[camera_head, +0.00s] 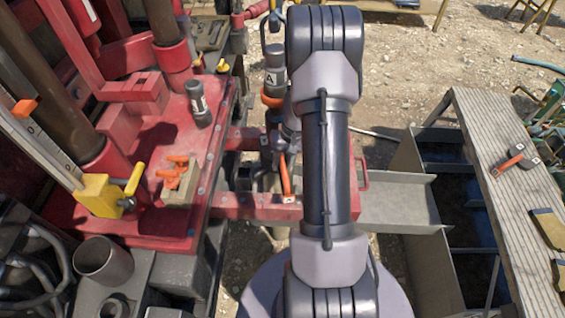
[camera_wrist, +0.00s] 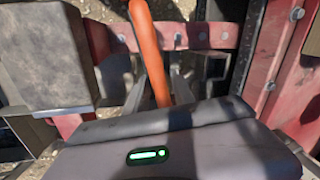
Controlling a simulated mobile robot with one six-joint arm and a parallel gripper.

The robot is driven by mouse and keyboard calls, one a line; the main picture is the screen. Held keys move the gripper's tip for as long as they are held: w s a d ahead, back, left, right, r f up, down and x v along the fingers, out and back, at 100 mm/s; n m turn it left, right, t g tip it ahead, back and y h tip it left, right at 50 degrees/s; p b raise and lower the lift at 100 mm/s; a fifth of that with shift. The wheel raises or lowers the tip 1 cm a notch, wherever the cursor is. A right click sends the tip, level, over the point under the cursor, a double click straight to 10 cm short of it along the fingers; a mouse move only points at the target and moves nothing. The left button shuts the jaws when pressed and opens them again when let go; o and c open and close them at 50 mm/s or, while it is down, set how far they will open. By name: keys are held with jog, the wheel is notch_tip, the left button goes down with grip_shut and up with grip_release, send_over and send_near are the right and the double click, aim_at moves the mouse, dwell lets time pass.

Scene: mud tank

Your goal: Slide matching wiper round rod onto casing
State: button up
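My gripper (camera_head: 284,150) is small and partly hidden behind my own arm in the head view. In the wrist view its fingers (camera_wrist: 158,72) stand on both sides of an orange handle (camera_wrist: 141,28) and appear shut on it. The handle also shows in the head view (camera_head: 285,178), over the red beam; whatever it joins is hidden. Above it stands a dark grey upright cylinder marked A (camera_head: 275,80), with an orange band (camera_head: 271,100) below. I cannot tell whether the band belongs to the held tool. A casing opening is not clearly visible.
A labelled grey cylinder (camera_head: 199,106) and orange pieces (camera_head: 173,172) are on the red deck (camera_head: 150,207) at left. A yellow clamp (camera_head: 100,196) is at its edge. An orange-handled tool (camera_head: 507,166) lies on the wooden plank (camera_head: 480,125) at right. Open tank compartments lie beside the plank.

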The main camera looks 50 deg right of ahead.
jog(key=shift+o, duration=0.8)
notch_tip(320, 180, up, 17)
jog(key=s+d+p, duration=0.2)
jog(key=p, duration=0.4)
jog(key=shift+d, duration=0.35)
jog(key=w+a+r+b, duration=0.1)
jog(key=w+a+r, duration=0.2)
jog(key=a+r, duration=0.65)
jog(key=s+a+r+n+t+b, duration=0.1)
jog(key=a+r, duration=0.1)
jog(key=a, duration=0.3)
jog(key=s+a+r+t+h, duration=0.1)
jog(key=a+r, duration=0.1)
jog(key=a, duration=0.4)
jog(key=s+a+r+n+t+b, duration=0.1)
jog(key=s+a+r, duration=0.15)
jog(key=a, duration=0.25)
jog(key=s+a+r+n+t+y, duration=0.1)
jog(key=s+a, duration=0.8)
jog(key=a, duration=0.1)
jog(key=shift+r, duration=0.2)
